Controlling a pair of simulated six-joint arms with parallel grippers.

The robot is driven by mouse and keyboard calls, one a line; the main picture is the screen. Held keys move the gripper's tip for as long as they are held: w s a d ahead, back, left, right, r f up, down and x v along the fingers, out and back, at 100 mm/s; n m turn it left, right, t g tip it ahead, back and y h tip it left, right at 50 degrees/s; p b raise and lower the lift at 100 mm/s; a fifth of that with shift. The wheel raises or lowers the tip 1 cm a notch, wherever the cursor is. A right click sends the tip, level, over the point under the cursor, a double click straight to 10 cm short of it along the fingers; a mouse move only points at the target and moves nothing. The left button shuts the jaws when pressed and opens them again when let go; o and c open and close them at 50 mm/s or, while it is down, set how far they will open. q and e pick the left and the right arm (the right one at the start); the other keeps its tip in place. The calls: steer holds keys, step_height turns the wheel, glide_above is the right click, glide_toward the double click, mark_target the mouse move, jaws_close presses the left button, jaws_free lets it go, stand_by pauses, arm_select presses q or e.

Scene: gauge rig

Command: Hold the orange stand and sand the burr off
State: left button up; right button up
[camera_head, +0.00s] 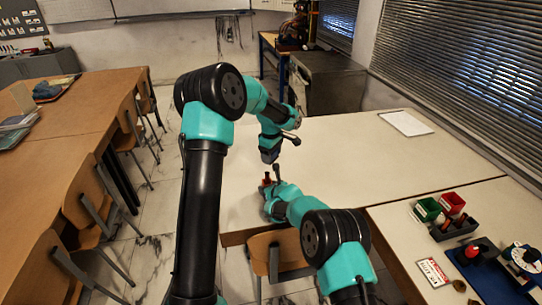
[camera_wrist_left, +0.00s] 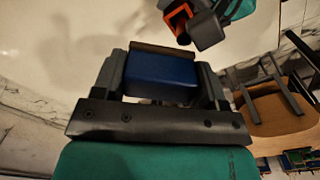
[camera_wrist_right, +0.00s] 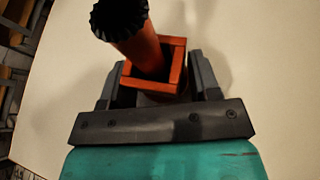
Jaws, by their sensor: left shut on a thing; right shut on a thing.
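My left gripper (camera_head: 269,153) is shut on a blue block (camera_wrist_left: 160,80) with a brown strip along its far edge, held above the table. The orange stand (camera_wrist_right: 178,75) is a square, open-topped frame; my right gripper (camera_wrist_right: 155,88) is shut on it. A reddish-orange rod (camera_wrist_right: 141,48) with a black, jagged-edged head (camera_wrist_right: 118,18) leans up out of the stand. The stand also shows in the left wrist view (camera_wrist_left: 176,17), beyond the blue block and apart from it. In the head view the stand is small and partly hidden by my right gripper. I cannot make out the burr.
The white table (camera_head: 345,150) is mostly clear, with a sheet of paper (camera_head: 406,122) at the back right. A side bench at right holds a green bin (camera_head: 427,209), a red bin (camera_head: 452,203) and a blue tray (camera_head: 490,278). Chairs (camera_head: 88,205) stand at left.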

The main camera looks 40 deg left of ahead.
mark_target(268, 173)
arm_select(q)
steer(key=shift+s+d+r, duration=0.1)
steer(key=shift+s+d, duration=0.05)
steer(key=shift+s, duration=0.65)
steer(key=shift+s+d+r, duration=0.1)
steer(key=shift+s, duration=0.65)
steer(key=shift+f, duration=0.1)
steer(key=shift+f, duration=0.15)
steer(key=shift+f, duration=1.75)
steer(key=shift+f, duration=0.6)
steer(key=shift+w, duration=0.15)
steer(key=shift+w+a, duration=0.1)
steer(key=shift+w, duration=0.55)
